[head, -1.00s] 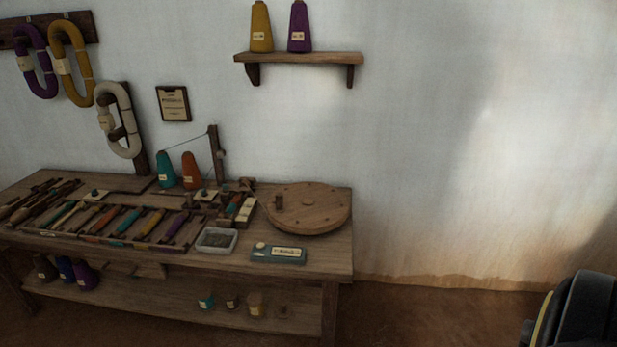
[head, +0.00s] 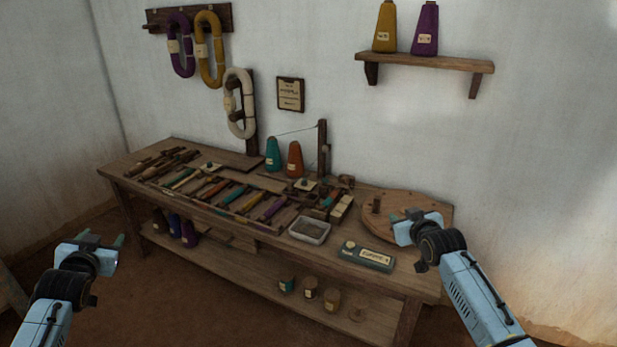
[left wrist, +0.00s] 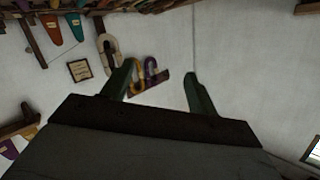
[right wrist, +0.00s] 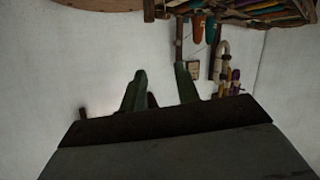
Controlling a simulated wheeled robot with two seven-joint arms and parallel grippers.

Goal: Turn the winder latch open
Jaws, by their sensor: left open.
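I cannot make out the winder latch for sure. Small wooden fittings (head: 345,182) stand on the bench near an upright post (head: 322,150), too small to tell apart. A thread runs to the post above a teal cone (head: 272,154) and an orange cone (head: 295,160). My left gripper (head: 95,241) is open and empty, in the air in front of the bench's left end. My right gripper (head: 413,217) has its fingers apart with nothing between them; in the head view it overlaps the round wooden disc (head: 400,203). Whether it touches the disc I cannot tell.
The bench (head: 200,212) carries a rack of several coloured shuttles (head: 235,195), a grey tray (head: 309,230) and a teal labelled box (head: 366,257). Yarn hanks (head: 210,50) hang on the wall. A shelf (head: 425,62) holds two cones. The floor in front is clear.

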